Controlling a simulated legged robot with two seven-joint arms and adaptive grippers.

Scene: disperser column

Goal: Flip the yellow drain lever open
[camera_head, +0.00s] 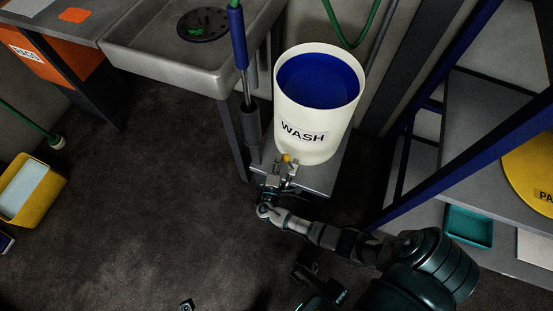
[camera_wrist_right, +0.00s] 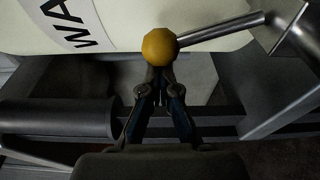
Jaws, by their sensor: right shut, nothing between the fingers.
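The yellow ball knob of the drain lever (camera_head: 286,158) shows at the foot of the white WASH bucket (camera_head: 292,112). In the right wrist view the yellow knob (camera_wrist_right: 159,46) is large, and its metal rod (camera_wrist_right: 220,30) runs right and slightly up to a metal fitting (camera_wrist_right: 300,38). My right gripper (camera_head: 277,178) is at the knob, below it in the head view. In the right wrist view its fingers (camera_wrist_right: 159,80) are closed together with nothing between them, tips just under the knob. I cannot tell whether they touch it.
The bucket holds blue liquid (camera_head: 318,80) and stands on a grey platform (camera_head: 318,178). A blue-gripped pole (camera_head: 238,38) stands close to its left, beside the sink (camera_head: 150,60). Blue frame bars (camera_head: 440,165) lie to the right. The floor at left is mostly clear.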

